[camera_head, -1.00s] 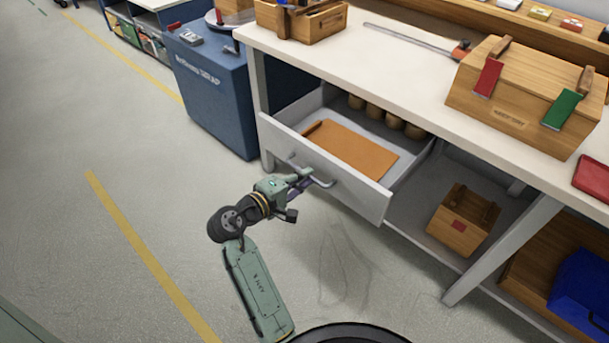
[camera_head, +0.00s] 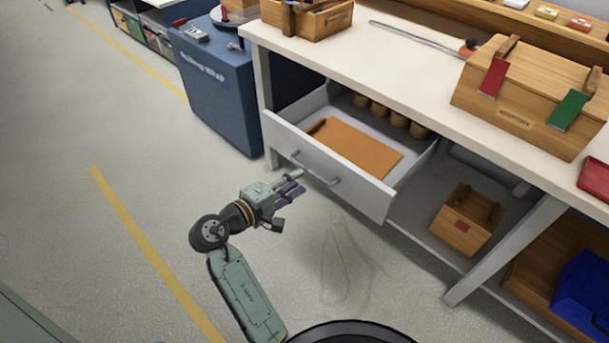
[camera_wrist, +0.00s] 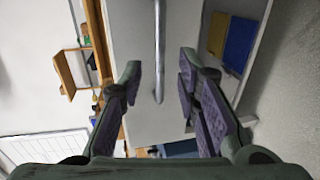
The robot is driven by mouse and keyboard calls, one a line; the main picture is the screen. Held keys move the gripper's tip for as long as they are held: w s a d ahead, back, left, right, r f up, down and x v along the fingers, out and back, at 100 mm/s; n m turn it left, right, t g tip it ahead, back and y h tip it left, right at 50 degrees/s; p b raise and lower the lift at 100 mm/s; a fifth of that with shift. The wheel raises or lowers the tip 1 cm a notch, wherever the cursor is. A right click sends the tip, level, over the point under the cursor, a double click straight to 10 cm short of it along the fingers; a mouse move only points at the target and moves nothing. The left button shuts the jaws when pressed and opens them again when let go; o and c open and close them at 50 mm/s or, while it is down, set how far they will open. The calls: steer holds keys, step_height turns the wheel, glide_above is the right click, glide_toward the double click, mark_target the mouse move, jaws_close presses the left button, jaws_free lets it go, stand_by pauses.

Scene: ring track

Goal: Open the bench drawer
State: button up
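The bench drawer (camera_head: 375,201) is white and stands pulled out from under the bench top. Inside it an orange-brown board (camera_head: 355,147) and several round brown items (camera_head: 392,117) show. Its metal bar handle (camera_head: 315,170) is on the front face. My gripper (camera_head: 300,182) is just left of and in front of the handle, apart from it. In the wrist view, the fingers of my gripper (camera_wrist: 160,85) are spread wide with nothing held. The handle (camera_wrist: 159,50) runs as a bar ahead, between the fingertips in the picture.
The white bench top (camera_head: 400,65) carries a wooden toolbox (camera_head: 525,100) and an open wooden box (camera_head: 310,18). A blue bin (camera_head: 215,90) stands left of the bench. A wooden box (camera_head: 467,220) sits on the lower shelf. The floor left of my arm is clear.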

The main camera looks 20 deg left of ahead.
steer(key=v, duration=0.7)
stand_by(0.3)
